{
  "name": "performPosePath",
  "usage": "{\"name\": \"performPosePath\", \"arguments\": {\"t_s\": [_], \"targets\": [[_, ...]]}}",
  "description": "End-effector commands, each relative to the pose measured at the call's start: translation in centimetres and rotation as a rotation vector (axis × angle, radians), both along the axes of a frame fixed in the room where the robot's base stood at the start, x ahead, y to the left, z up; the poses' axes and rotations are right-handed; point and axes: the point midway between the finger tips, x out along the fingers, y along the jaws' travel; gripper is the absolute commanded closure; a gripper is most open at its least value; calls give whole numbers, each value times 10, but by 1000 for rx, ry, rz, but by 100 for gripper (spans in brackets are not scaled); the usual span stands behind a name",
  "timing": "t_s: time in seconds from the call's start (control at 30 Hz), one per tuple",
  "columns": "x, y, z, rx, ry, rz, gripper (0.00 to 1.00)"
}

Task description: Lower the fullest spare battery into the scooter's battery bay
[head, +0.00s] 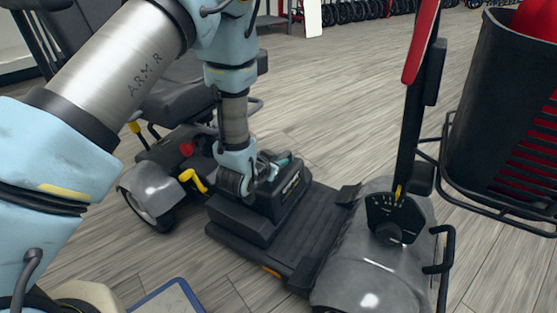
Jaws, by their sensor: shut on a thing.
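The mobility scooter (380,275) stands in front of me, its grey front cowl at the lower right and its seat at the upper left. A black battery (292,192) with a light label on its side is at the scooter's deck. My gripper (268,172) is shut on the top of the battery, and my wrist hides part of it. The black battery bay (235,217) is a low box on the deck. The battery is upright at the bay; I cannot tell how deep it sits. No charge reading is legible.
The tiller column (410,130) and a black basket (500,95) with red inside stand at the right. A yellow lever (194,180) and red knob (187,149) are near the seat base. A blue-edged panel (170,299) is at the bottom.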

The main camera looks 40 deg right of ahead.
Motion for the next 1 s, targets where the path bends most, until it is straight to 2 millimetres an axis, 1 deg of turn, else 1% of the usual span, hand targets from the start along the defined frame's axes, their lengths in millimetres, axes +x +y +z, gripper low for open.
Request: {"name": "performPosePath", "arguments": {"t_s": [0.23,0.57,1.0], "targets": [[1,-2,-11,-8,-3,0,100],[-4,0,-29,4,7,-7,100],[-6,1,-33,6,8,-8,100]]}}
